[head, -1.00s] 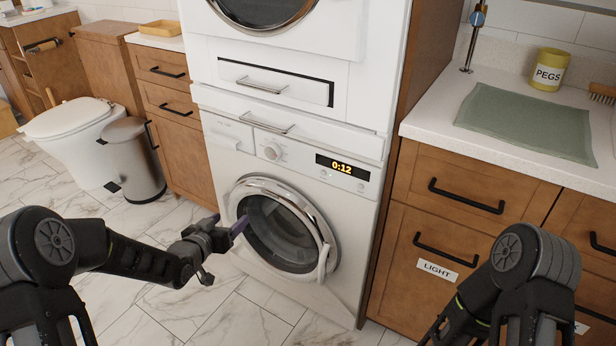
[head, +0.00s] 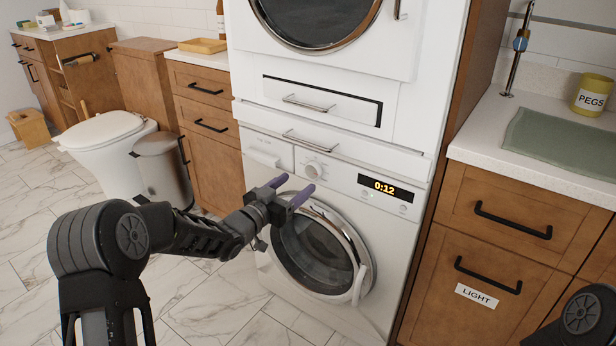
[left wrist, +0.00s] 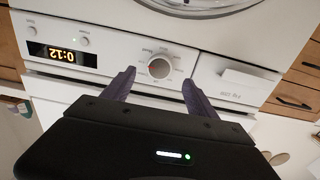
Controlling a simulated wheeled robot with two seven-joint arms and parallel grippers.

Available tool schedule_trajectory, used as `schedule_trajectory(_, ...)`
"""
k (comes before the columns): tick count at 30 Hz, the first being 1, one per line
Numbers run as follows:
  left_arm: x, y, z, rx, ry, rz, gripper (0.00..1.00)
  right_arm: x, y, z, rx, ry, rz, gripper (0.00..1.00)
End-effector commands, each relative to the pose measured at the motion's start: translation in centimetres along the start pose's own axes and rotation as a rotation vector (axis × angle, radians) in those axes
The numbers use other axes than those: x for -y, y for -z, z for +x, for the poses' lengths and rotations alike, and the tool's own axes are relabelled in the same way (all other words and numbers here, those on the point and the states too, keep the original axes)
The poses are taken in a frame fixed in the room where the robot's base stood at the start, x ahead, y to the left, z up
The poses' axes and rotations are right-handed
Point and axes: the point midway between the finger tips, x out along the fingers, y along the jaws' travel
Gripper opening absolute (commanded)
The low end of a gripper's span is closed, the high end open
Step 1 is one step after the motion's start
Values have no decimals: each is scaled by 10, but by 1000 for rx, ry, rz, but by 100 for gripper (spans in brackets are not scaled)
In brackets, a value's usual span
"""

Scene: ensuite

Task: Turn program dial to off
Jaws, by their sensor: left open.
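The program dial (head: 314,170) is a round white knob on the washing machine's control panel, left of the lit display (head: 384,188) reading 0:12. My left gripper (head: 291,190) is open and empty, just below and left of the dial in the head view. In the left wrist view, which shows the panel upside down, the dial (left wrist: 159,68) lies between and beyond the two purple fingers (left wrist: 155,85), apart from them. The dial's pointer setting is too small to read. The right gripper is out of view; only part of my right arm shows at lower right.
The washer's round door (head: 318,250) is below the gripper. A drawer handle (head: 311,141) sticks out above the dial. A steel bin (head: 163,170) and toilet (head: 105,140) stand left. A wooden cabinet (head: 500,250) stands right. The marble floor in front is clear.

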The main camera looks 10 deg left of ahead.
Motion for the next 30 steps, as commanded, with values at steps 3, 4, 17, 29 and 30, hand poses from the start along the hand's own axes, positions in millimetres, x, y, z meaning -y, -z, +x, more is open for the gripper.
schedule_trajectory(3, -2, -2, 19, -1, -2, -1, 67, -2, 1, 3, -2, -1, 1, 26)
schedule_trajectory(4, -2, -2, 24, -1, -3, -1, 67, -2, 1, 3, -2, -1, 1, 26)
schedule_trajectory(17, 0, 0, 62, 1, 0, -1, 67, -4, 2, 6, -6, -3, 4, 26)
schedule_trajectory(29, -1, 0, 61, 1, 0, -1, 48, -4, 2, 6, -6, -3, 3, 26)
schedule_trajectory(30, -1, 0, 61, 1, 0, -1, 45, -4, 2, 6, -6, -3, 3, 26)
